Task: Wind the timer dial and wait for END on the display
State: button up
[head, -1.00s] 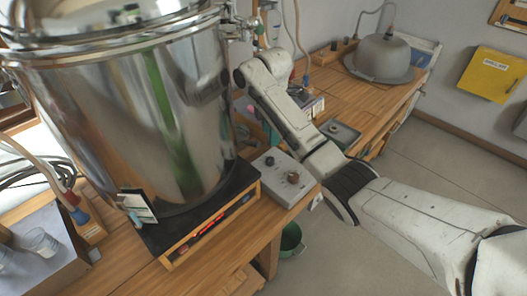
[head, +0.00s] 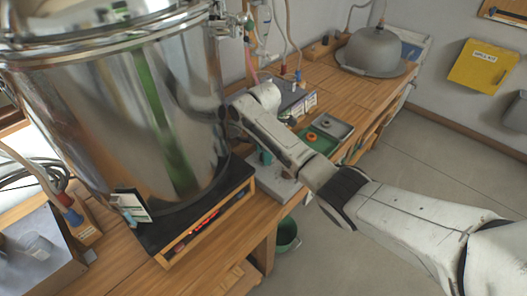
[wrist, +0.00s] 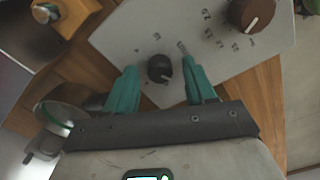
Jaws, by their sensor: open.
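A pale grey control box (wrist: 125,38) carries two knobs. The small black knob (wrist: 160,68) has a white pointer mark and lies between the teal fingertips of my open gripper (wrist: 161,74), with a gap on each side. The larger brown knob (wrist: 250,14) has a white mark and a ring of printed numbers, too blurred to read surely; it is beyond my right finger. In the head view, the box (head: 283,188) is mostly hidden under my gripper and arm, and both knobs are covered. I see no readable END on any display.
A grey tray (head: 328,131) lies behind my arm. A grey dome (head: 374,52) stands farther back. A green bucket (head: 287,235) is below.

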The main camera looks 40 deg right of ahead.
jog(key=shift+c, duration=0.2)
grip_shut()
jog(key=shift+m, duration=0.3)
jog(key=m+p, duration=0.2)
jog(key=m, duration=0.1)
jog(key=shift+r+m, duration=0.1)
jog(key=shift+m, duration=0.2)
jog(key=m+p, duration=0.2)
jog(key=m, duration=0.3)
jog(key=shift+m, duration=0.3)
jog(key=m, duration=0.4)
jog(key=shift+p, duration=0.4)
jog(key=shift+m, duration=2.5)
